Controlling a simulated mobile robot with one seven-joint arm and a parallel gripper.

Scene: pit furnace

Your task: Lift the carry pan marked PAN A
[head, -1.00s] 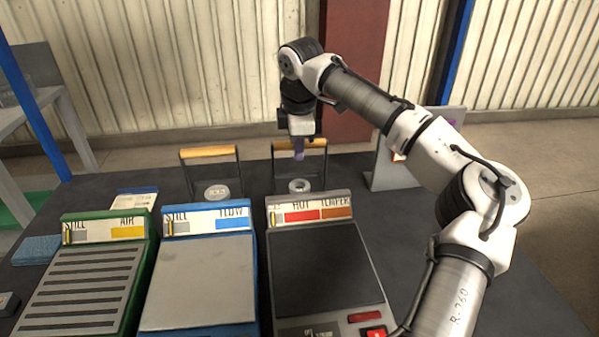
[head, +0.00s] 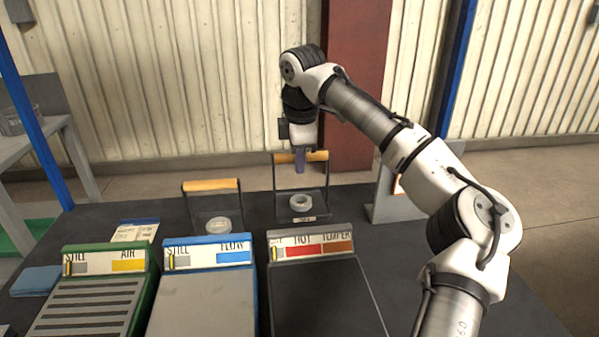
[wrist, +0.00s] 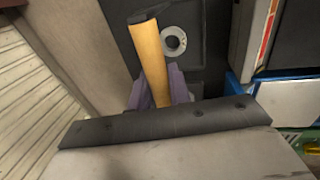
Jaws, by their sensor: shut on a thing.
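A carry pan (head: 317,208) with a dark frame and a wooden handle bar (head: 318,157) is at the back of the dark table, behind the hot/temper unit. A pale ring (head: 301,202) sits in it, and a small label on its front is too small to read. My gripper (head: 300,166) is shut on the wooden handle from above. In the wrist view the purple fingers (wrist: 160,88) are on both sides of the handle, with the ring beyond. A second carry pan (head: 238,212) with a wooden handle and pale ring stands to the left.
A green air unit (head: 92,303), a blue flow unit (head: 205,300) and a dark hot/temper unit (head: 322,300) line the front. A grey upright panel (head: 388,205) stands right of the held pan. A card (head: 135,231) lies at the left.

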